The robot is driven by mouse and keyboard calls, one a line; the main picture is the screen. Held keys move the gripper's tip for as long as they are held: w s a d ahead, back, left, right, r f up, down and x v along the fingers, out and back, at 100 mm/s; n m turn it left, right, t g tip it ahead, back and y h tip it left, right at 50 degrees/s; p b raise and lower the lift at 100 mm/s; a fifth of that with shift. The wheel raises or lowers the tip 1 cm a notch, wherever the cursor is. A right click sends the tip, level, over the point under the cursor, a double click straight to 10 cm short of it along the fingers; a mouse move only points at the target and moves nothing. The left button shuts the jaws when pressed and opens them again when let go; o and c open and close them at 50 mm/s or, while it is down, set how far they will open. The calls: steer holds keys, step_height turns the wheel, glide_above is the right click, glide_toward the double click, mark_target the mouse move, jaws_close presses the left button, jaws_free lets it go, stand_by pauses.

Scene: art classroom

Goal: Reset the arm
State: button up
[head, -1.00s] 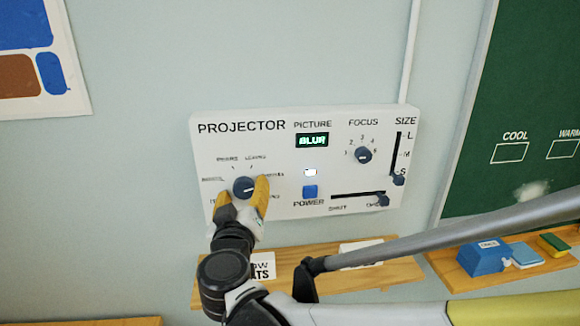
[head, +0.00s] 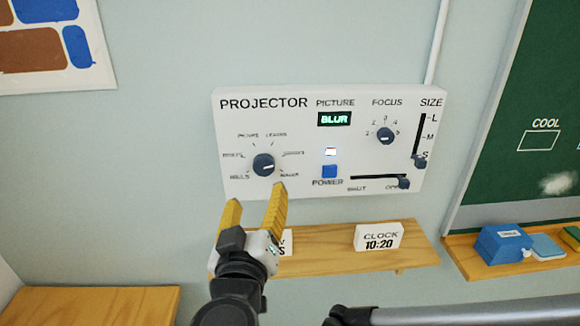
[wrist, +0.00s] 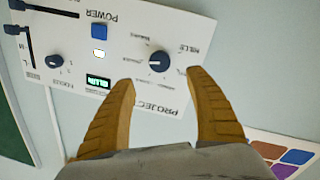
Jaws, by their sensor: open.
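My gripper (head: 256,205) is open and empty, with its two yellow fingers apart, just below the projector panel's dial in the head view. It also shows in the wrist view (wrist: 160,95), where the fingers point toward the panel. The white projector panel (head: 300,180) hangs on the wall. Its dark selector dial (head: 263,165) stands clear of the fingers; the dial also shows in the wrist view (wrist: 159,62). The small screen (head: 334,119) reads BLUR. My arm runs down from the gripper to the bottom edge.
A wooden shelf (head: 325,262) below the panel holds a CLOCK 10:20 sign (head: 379,237) and another sign partly hidden behind my gripper. A chalk ledge with a blue box (head: 503,244) is at right. A wooden surface (head: 95,308) is at lower left.

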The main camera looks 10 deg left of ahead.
steer(key=w+d+f+m+g+h+b, duration=0.15)
steer(key=d+f, duration=0.25)
steer(key=d, duration=0.5)
steer(key=w+d+f+m+g+h+b, duration=0.1)
steer(key=w+d+f+m+g+h, duration=0.2)
steer(key=d, duration=0.7)
steer(key=s+d+f+m+g+y+b, duration=0.2)
steer(key=s+d+f+g, duration=0.3)
steer(key=s+d+f, duration=0.6)
steer(key=s+d, duration=0.1)
steer(key=d, duration=0.1)
steer(key=shift+s+d+g, duration=0.3)
steer(key=shift+d+g, duration=0.05)
